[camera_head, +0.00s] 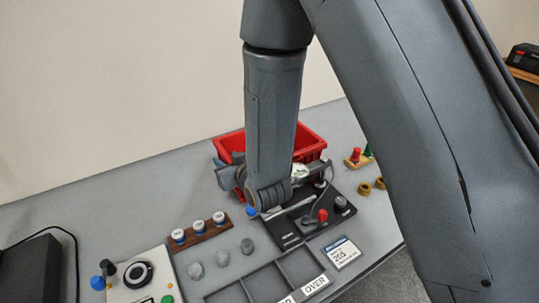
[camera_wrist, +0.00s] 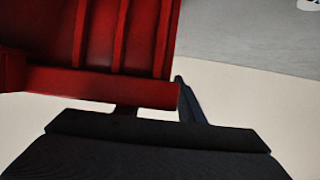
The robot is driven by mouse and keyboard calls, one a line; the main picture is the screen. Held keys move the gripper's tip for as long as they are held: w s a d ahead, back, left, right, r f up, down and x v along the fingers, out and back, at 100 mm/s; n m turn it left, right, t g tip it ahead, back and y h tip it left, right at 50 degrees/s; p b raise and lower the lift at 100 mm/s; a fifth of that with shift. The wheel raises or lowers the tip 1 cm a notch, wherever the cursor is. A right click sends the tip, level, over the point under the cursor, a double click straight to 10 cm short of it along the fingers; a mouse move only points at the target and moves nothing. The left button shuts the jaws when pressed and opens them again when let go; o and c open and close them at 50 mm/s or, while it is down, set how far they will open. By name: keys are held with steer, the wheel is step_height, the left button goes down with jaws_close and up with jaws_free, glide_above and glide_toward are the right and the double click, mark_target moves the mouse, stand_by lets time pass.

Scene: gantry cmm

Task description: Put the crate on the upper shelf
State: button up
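The red crate (camera_head: 311,143) stands on the grey table in the head view, partly hidden behind my arm. Its ribbed red wall and rim (camera_wrist: 120,40) fill the upper left of the wrist view, very close to the camera. My gripper (camera_head: 229,172) is at the crate's left side in the head view. In the wrist view one dark finger stands beside the end of the crate's rim, and the rim covers where the other finger would be. Whether the fingers close on the rim cannot be told. No upper shelf shows in either view.
A black control box (camera_head: 326,222) with a red knob stands in front of the crate. Probe-like pieces on a brown rack (camera_head: 199,234), a labelled divided tray (camera_head: 270,283) and a control panel (camera_head: 143,282) lie nearer. Brass rings (camera_head: 364,188) lie right. The table's back left (camera_head: 110,195) is clear.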

steer(key=shift+w+a+f, duration=0.1)
steer(key=shift+w, duration=0.1)
jaws_close()
stand_by(1.3)
